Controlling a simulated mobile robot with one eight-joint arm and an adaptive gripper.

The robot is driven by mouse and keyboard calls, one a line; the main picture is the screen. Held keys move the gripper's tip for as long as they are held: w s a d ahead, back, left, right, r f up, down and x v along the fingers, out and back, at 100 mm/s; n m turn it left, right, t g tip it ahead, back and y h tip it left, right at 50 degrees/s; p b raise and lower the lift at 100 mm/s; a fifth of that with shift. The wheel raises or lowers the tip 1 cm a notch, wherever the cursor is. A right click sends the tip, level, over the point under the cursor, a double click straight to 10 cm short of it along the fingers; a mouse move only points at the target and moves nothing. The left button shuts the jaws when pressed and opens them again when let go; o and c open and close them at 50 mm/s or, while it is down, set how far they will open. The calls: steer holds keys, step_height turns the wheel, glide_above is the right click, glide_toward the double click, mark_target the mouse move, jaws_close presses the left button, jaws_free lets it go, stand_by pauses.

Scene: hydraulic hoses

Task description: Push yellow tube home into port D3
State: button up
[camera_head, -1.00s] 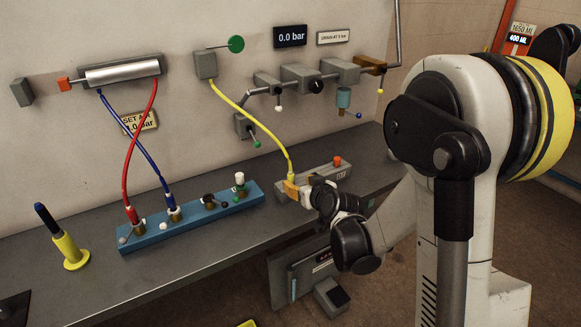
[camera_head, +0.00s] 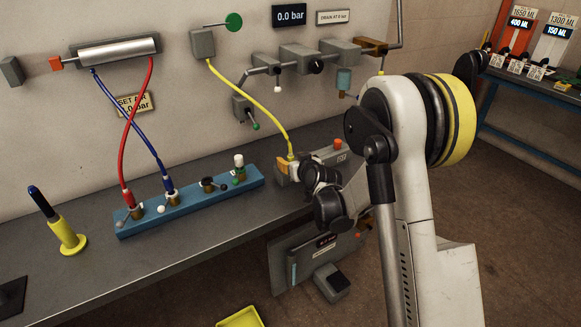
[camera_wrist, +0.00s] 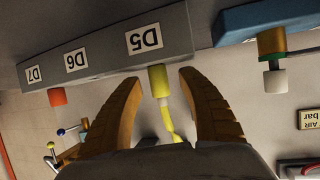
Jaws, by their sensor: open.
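The yellow tube (camera_head: 247,98) hangs from a grey wall box and runs down to the grey block (camera_head: 341,158) on the bench. In the wrist view its yellow end fitting (camera_wrist: 158,80) is at the port labelled D5, touching or seated in the block; how deep I cannot tell. My gripper (camera_wrist: 160,81) is open, with one orange finger on each side of the fitting and gaps visible. In the head view my gripper (camera_head: 283,166) is at the block's left end, partly hidden by my wrist. I see no readable D3 label.
A blue manifold (camera_head: 223,199) left of the grey block holds the red hose (camera_head: 122,157), the blue hose (camera_head: 147,143), a black-topped fitting and a white-capped fitting (camera_head: 239,163). A yellow stand (camera_head: 66,236) is at the left. The front bench strip is clear.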

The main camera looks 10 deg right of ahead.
steer(key=shift+w+f, duration=0.15)
steer(key=shift+w, duration=0.15)
steer(key=shift+s, duration=0.1)
steer(key=shift+c, duration=0.4)
jaws_close()
steer(key=shift+r, duration=0.25)
